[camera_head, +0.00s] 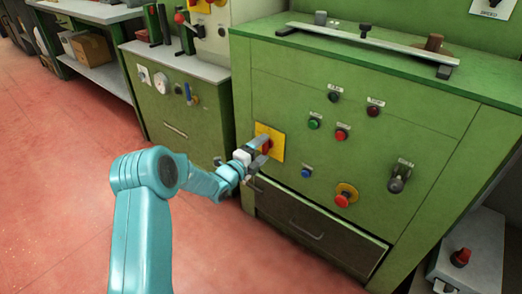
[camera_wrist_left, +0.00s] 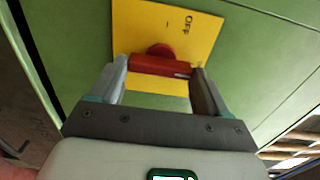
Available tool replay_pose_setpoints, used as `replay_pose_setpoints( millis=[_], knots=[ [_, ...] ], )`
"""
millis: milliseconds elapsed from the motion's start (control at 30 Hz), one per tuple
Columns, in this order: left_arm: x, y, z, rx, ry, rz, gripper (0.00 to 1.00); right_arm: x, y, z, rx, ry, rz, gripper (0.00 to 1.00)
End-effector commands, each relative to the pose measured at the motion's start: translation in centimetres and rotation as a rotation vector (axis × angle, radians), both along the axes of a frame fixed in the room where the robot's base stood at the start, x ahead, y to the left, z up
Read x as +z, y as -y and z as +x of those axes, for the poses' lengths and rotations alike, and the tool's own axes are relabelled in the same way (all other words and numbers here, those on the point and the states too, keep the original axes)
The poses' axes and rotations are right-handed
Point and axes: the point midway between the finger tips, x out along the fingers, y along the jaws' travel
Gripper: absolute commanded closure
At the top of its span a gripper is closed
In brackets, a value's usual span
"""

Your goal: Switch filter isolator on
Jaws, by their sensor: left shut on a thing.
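The isolator is a red rotary handle (camera_wrist_left: 160,66) on a yellow plate (camera_wrist_left: 205,55) fixed to the green cabinet front. The plate also shows in the head view (camera_head: 277,146), with the handle partly hidden by my gripper. "OFF" is printed on the plate, with a short mark beside it. My left gripper (camera_head: 261,147) is at the plate. In the wrist view its fingers (camera_wrist_left: 158,80) stand on either side of the red handle, shut on it. The handle lies across between the two fingers. My right gripper is not in view.
The green cabinet (camera_head: 410,135) carries small buttons, a red mushroom button (camera_head: 342,200) on a yellow base and a black selector (camera_head: 398,178). A drawer (camera_head: 310,228) lies below the plate. A second cabinet (camera_head: 180,95) stands at the left. The red floor in front is clear.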

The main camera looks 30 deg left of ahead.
Motion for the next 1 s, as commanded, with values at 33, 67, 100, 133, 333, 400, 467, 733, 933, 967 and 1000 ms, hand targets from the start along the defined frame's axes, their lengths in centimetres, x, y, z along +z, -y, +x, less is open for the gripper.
replay_pose_setpoints(
  millis=[33, 67, 100, 133, 333, 400, 467, 733, 933, 967, 1000],
  knots=[
    [-0.2, 0.0, -0.1, 0.0, -0.003, 0.005, 0.54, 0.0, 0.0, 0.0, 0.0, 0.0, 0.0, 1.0],
    [-0.2, 0.0, -0.1, 0.0, -0.002, 0.007, 0.54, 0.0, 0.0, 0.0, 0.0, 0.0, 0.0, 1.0],
    [-0.2, 0.0, -0.1, 0.0, -0.002, 0.01, 0.54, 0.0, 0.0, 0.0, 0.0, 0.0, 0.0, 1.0],
    [-0.2, 0.0, -0.1, 0.0, -0.002, 0.012, 0.54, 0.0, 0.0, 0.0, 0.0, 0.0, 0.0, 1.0],
    [-0.2, 0.0, -0.1, -0.001, -0.002, 0.014, 0.54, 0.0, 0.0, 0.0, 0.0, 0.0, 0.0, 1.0],
    [-0.2, 0.0, -0.1, -0.001, -0.002, 0.014, 0.54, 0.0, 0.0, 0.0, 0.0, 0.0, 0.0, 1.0],
    [-0.2, 0.0, -0.1, -0.001, -0.002, 0.014, 0.54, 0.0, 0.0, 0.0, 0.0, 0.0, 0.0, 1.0],
    [-0.1, 0.0, 0.0, 0.0, -0.001, 0.013, 0.0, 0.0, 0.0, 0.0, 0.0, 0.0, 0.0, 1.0],
    [0.1, -0.2, -1.4, 0.001, -0.003, 0.01, 0.0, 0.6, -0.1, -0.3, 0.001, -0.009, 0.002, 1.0],
    [0.2, -0.2, -1.9, 0.001, -0.003, 0.01, 0.0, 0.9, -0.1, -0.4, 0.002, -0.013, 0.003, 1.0],
    [0.2, -0.3, -2.8, 0.002, -0.004, 0.01, 0.0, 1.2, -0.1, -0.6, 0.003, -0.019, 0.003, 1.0]
  ],
)
